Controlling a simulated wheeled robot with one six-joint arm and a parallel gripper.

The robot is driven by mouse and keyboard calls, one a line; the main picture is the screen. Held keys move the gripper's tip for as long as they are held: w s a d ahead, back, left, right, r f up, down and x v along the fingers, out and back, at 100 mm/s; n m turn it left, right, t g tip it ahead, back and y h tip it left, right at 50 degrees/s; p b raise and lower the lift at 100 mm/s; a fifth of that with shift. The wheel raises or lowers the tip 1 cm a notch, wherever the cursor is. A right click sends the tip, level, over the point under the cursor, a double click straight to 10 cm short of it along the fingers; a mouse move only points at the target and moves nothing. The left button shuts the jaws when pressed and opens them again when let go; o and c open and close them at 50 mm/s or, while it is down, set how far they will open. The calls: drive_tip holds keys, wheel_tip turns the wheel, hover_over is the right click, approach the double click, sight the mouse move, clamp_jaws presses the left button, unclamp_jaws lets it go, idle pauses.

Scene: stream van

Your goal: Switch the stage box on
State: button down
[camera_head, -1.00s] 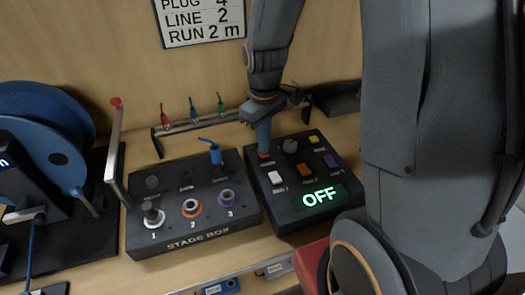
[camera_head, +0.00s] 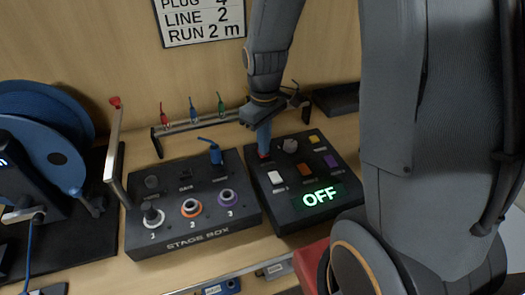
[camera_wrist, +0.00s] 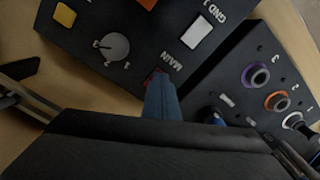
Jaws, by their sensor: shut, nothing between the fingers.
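The stage box (camera_head: 190,226) is a black box with white, orange and purple sockets numbered 1, 2 and 3. To its right sits a black control box (camera_head: 285,220) whose green display (camera_head: 320,195) reads OFF. A red switch (camera_head: 264,158) is at its back left corner; the wrist view shows it labelled MAIN (camera_wrist: 156,73). My gripper (camera_head: 264,150) is shut and empty, pointing down with its blue fingertips at the red switch. The fingers (camera_wrist: 160,90) partly hide the switch, and I cannot tell whether they press it.
White (camera_head: 275,177), orange (camera_head: 304,170), purple (camera_head: 330,161) and yellow (camera_head: 313,139) buttons and a grey knob (camera_head: 290,146) surround the switch. A blue plug (camera_head: 215,154) rises from the stage box. A plug rack (camera_head: 195,125) stands behind; a blue reel (camera_head: 40,135) is left.

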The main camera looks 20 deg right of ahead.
drive_tip(key=shift+f, duration=0.35)
drive_tip(key=shift+r, duration=0.15)
wheel_tip(320, 180, up, 7)
drive_tip(key=p, duration=0.6)
idle(0.4)
drive_tip(key=shift+s, duration=0.1)
drive_tip(key=s+r+m+t+b, duration=0.1)
drive_tip(key=s+r+m+b, duration=0.1)
drive_tip(key=s+m, duration=0.4)
drive_tip(key=s+b, duration=0.1)
drive_tip(key=s, duration=0.2)
idle(0.9)
